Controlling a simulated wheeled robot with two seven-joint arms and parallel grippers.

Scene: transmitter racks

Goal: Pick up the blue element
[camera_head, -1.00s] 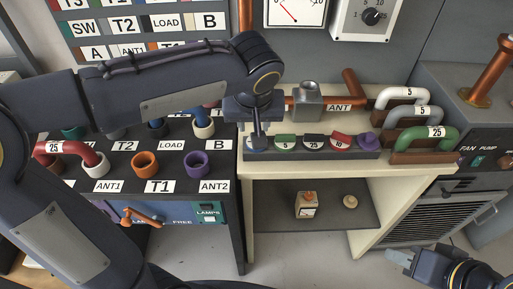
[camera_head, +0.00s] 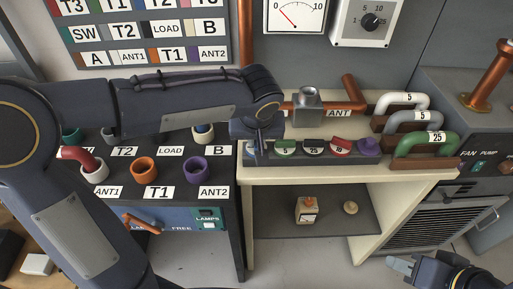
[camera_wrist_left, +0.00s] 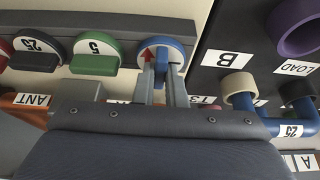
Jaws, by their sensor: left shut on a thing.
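The blue element (camera_wrist_left: 174,44) is a round disc with a white face, a red arrow and a blue grip bar, seen at the top middle of the left wrist view. It sits at the end of a grey holder row beside the green element (camera_wrist_left: 94,52). My left gripper (camera_wrist_left: 161,72) is shut on its grip bar. In the head view my left gripper (camera_head: 252,152) is at the left end of the row and mostly hides the blue element. My right gripper (camera_head: 400,264) is low at the right edge, away from the row; its jaw opening is unclear.
The holder row (camera_head: 318,156) also carries green, black, red and purple elements on a cream bench. Curved pipes (camera_head: 425,142) stand to the right. Left of the bench is a dark panel with coloured sockets (camera_head: 144,169).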

